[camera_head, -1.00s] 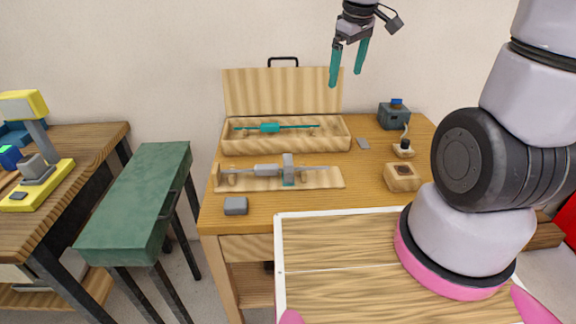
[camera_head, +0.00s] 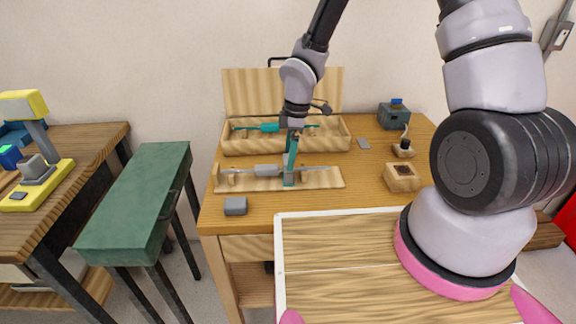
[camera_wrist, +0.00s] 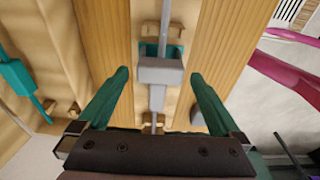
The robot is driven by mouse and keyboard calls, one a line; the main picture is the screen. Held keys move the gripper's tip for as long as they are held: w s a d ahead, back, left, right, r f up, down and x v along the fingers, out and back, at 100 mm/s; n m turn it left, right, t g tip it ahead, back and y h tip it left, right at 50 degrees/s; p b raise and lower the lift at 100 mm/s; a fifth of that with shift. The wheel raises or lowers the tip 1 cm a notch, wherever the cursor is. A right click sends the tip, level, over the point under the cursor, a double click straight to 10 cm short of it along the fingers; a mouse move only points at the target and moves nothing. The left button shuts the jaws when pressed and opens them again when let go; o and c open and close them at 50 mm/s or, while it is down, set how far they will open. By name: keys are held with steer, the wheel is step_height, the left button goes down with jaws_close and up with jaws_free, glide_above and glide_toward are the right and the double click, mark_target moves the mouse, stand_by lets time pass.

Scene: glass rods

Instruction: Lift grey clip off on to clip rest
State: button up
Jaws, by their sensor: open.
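The grey clip (camera_wrist: 160,71) sits across a thin pale rod (camera_wrist: 165,25) in the wrist view, beside a teal piece (camera_wrist: 149,49). The rod lies along a wooden stand (camera_head: 330,179) on the table. My gripper (camera_wrist: 159,73) is open and empty, with one teal finger on each side of the clip and a gap to both.
Behind the stand is an open wooden case (camera_head: 335,136) holding a teal-fitted rod. A wooden block (camera_head: 402,178) with a dark recess and a grey-blue box (camera_head: 394,116) stand at the right. A green bench (camera_head: 140,190) stands left, across a gap.

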steer(key=f, duration=0.4)
steer(key=a+f, duration=0.1)
steer(key=shift+f, duration=0.4)
